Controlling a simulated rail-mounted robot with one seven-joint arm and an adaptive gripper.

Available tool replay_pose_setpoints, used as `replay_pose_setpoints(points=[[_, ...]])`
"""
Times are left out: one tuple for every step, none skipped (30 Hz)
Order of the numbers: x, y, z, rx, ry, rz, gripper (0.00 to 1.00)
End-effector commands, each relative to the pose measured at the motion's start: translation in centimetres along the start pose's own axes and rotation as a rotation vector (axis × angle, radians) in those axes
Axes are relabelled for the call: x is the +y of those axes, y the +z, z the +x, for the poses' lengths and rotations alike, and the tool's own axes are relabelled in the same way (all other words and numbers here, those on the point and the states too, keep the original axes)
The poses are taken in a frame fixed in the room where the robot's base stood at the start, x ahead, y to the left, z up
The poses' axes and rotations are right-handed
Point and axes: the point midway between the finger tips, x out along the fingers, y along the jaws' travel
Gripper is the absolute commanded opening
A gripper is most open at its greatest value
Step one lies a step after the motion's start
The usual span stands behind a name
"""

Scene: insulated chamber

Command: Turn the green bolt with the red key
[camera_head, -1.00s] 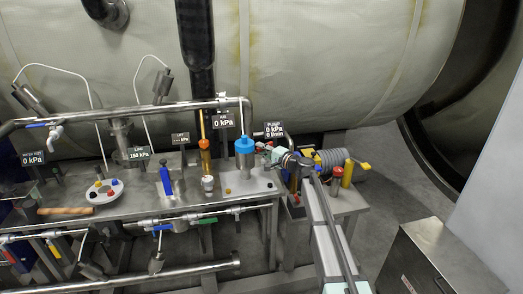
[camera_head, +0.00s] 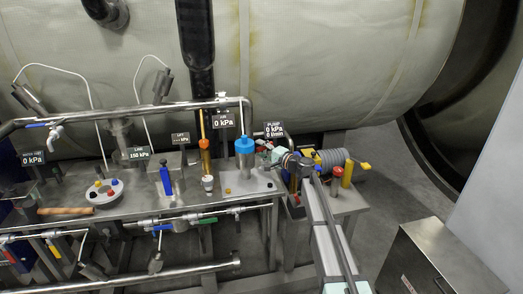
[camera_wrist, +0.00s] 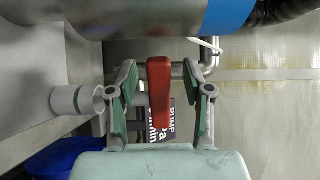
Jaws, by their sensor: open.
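My gripper (camera_head: 266,149) is beside the blue-topped jar at the right end of the bench. In the wrist view my gripper (camera_wrist: 160,72) is open, with its two fingers apart. A red bar-shaped thing (camera_wrist: 160,95), which looks like the red key, stands between the fingers with gaps on both sides. In the head view I cannot make out this red piece at my gripper. A pale round plate (camera_head: 117,194) on the left of the bench carries small coloured pieces. I cannot tell whether the green bolt is among them.
An overhead pipe (camera_head: 150,107) runs above the bench. A blue handle (camera_head: 166,181), an orange post (camera_head: 204,152) and a wooden handle (camera_head: 65,211) are further left. A red-topped cylinder (camera_head: 337,172) stands right of my arm.

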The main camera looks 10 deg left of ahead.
Motion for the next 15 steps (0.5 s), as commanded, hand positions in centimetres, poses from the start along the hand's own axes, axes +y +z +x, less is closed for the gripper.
replay_pose_setpoints(points=[[0.0,0.0,-0.2,0.000,0.000,0.000,0.51],[0.0,0.0,-0.3,0.001,0.000,0.000,0.51],[0.0,0.0,-0.6,0.001,0.000,0.000,0.51],[0.0,0.0,-0.9,0.001,0.000,0.000,0.51],[0.0,0.0,-1.3,0.002,0.000,0.000,0.51],[0.0,0.0,-1.8,0.002,0.000,0.000,0.51],[0.0,0.1,-2.3,0.002,0.000,0.000,0.51],[0.0,0.1,-2.8,0.002,0.000,0.000,0.51],[0.0,0.1,-3.5,0.002,0.000,0.000,0.51],[0.0,0.1,-4.1,0.002,0.000,0.000,0.51],[0.0,0.1,-4.7,0.003,0.000,0.000,0.51],[0.0,0.1,-5.5,0.003,0.000,0.000,0.51],[0.0,0.1,-6.1,0.002,0.000,0.000,0.51],[0.0,0.2,-6.7,0.002,0.000,0.000,0.51],[0.0,0.2,-7.5,0.002,0.000,0.000,0.51]])
